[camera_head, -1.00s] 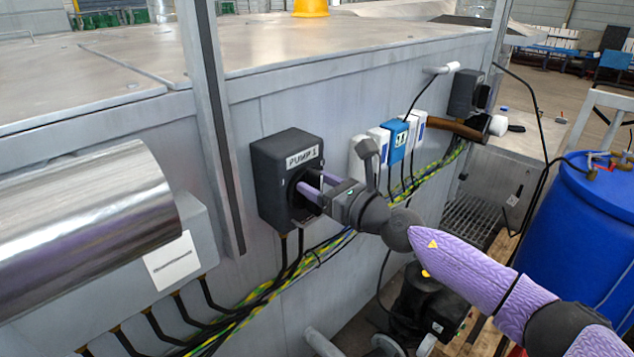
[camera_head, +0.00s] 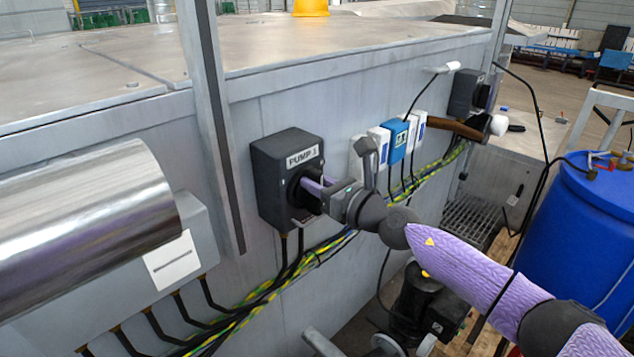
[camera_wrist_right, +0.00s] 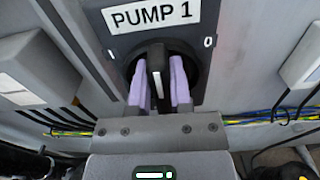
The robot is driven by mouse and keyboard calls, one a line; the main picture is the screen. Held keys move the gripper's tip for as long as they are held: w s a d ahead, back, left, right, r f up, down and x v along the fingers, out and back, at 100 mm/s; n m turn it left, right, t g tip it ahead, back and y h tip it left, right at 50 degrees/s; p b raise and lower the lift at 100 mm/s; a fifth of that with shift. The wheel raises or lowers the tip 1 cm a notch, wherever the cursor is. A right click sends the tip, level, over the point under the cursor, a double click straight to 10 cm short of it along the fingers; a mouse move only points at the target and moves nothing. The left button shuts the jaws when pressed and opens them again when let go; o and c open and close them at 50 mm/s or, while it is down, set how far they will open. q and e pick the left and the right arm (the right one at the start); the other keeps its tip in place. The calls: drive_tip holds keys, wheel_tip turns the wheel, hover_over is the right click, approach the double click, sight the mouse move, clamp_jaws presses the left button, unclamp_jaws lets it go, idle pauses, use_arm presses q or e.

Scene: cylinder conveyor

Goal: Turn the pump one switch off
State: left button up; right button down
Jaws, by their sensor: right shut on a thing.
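The pump one switch is a dark grey box (camera_head: 285,165) labelled "PUMP 1" on the side wall of the grey machine. Its black handle (camera_wrist_right: 157,75) with a white line shows in the right wrist view. The handle points nearly straight up towards the label there. My right gripper (camera_head: 306,192) is at the front of the box. Its purple fingers (camera_wrist_right: 158,88) lie on both sides of the handle and are shut on it. In the head view the fingers hide most of the handle. My left gripper is not in view.
A second dark switch box (camera_head: 466,92) is further along the wall. White and blue socket boxes (camera_head: 394,138) and yellow-green cables (camera_head: 330,246) lie between. A shiny metal cylinder (camera_head: 85,235) is at left, a blue barrel (camera_head: 590,225) at right. A metal post (camera_head: 212,130) stands left of the switch.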

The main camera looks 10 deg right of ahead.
drive_tip(key=m, duration=0.3)
drive_tip(key=m+p, duration=0.1)
drive_tip(key=m, duration=0.1)
drive_tip(key=shift+w+d+f, duration=0.1)
drive_tip(key=shift+w+d, duration=0.2)
drive_tip(key=shift+d, duration=0.1)
drive_tip(key=m, duration=0.3)
drive_tip(key=m+p, duration=0.1)
drive_tip(key=shift+w+d+f+m, duration=0.2)
drive_tip(key=shift+d+f+m, duration=0.1)
drive_tip(key=shift+m, duration=0.1)
drive_tip(key=shift+w+d+f+m+p, duration=0.1)
drive_tip(key=shift+f+m+p, duration=0.2)
drive_tip(key=shift+m, duration=1)
drive_tip(key=shift+d+f+m+p, duration=0.1)
drive_tip(key=shift+f+m+p, duration=0.2)
drive_tip(key=shift+m, duration=1)
drive_tip(key=shift+w+d+f+m+p, duration=0.15)
drive_tip(key=shift+m+p, duration=0.2)
drive_tip(key=shift+m, duration=0.95)
drive_tip(key=shift+s+a, duration=0.1)
drive_tip(key=c, duration=0.5)
unclamp_jaws()
drive_tip(key=shift+c, duration=0.2)
